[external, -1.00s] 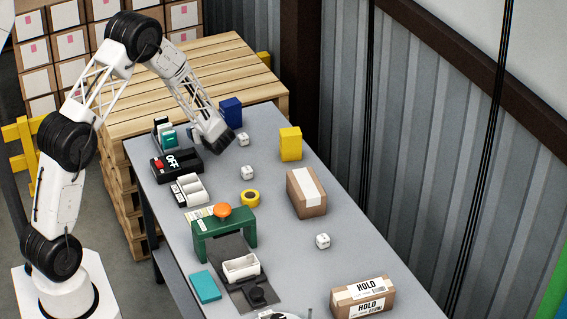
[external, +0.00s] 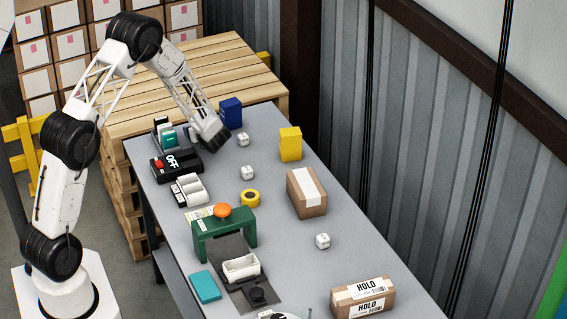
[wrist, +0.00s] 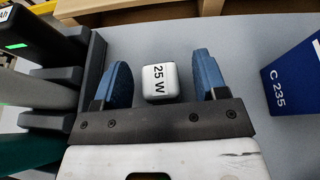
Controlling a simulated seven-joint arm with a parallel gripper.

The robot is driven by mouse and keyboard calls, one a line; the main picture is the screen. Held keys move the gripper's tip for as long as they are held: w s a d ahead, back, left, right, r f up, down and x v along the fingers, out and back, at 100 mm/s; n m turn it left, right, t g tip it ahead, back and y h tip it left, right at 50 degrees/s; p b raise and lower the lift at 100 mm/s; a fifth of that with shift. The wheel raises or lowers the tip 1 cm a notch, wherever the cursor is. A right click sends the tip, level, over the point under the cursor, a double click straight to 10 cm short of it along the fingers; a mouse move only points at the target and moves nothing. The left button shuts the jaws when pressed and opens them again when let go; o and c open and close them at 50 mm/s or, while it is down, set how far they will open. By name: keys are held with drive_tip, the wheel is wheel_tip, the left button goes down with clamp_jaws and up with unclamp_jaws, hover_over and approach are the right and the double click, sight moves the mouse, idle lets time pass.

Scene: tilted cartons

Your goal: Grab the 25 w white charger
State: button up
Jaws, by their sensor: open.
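The white charger (wrist: 160,82) is a small rounded block marked "25 W". In the wrist view it lies between the two blue fingers of my gripper (wrist: 162,78), with a visible gap on each side. My gripper is open and holds nothing. I cannot tell exactly how far down the fingers reach beside it. In the external view my gripper (external: 193,133) is low over the far end of the table, and the 25 W charger is hidden behind it.
A blue box (external: 231,112) marked "C 235" (wrist: 297,82) stands right of my gripper. A rack of upright items (external: 165,134) is close on the left. Other white cubes (external: 243,139) (external: 247,172) (external: 323,241) lie on the table. A black OFF box (external: 177,164) is nearer.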

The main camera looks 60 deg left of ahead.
drive_tip(key=c, duration=1)
drive_tip(key=shift+r, duration=0.2)
drive_tip(key=shift+r, duration=4.85)
